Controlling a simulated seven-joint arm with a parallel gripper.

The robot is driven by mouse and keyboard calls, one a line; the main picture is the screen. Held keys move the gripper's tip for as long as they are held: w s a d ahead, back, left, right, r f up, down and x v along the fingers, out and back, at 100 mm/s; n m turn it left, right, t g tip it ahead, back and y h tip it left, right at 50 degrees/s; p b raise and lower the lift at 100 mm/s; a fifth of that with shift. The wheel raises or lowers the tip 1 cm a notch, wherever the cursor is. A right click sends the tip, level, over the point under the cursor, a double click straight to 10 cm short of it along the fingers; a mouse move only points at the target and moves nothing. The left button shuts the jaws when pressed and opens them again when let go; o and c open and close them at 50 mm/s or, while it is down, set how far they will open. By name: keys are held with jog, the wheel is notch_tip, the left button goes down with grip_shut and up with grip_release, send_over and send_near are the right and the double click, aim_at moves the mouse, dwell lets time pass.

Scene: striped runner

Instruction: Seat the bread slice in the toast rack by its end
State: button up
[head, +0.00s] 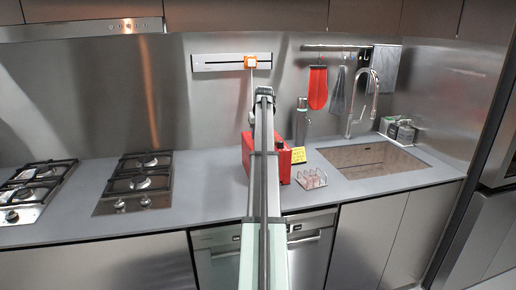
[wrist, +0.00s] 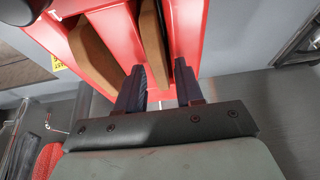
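The red toaster (head: 284,163) stands on the counter, partly hidden behind my arm. In the wrist view its red top (wrist: 190,25) shows close up. A brown bread slice (wrist: 152,40) stands in one slot, and another brown slice (wrist: 93,55) shows to its left. My gripper (wrist: 160,68) is at the toaster top with its two dark fingers apart, one on each side of the middle slice. Red shows between that slice and the right finger, so it does not look clamped. The head view hides the gripper. The toast rack (head: 312,179) stands right of the toaster.
A sink (head: 370,158) lies to the right, with a bottle (head: 301,122) behind the toaster and a tap (head: 364,95). Gas hobs (head: 135,182) are at left. The counter between hob and toaster is clear.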

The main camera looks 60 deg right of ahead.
grip_shut()
dwell(0.5)
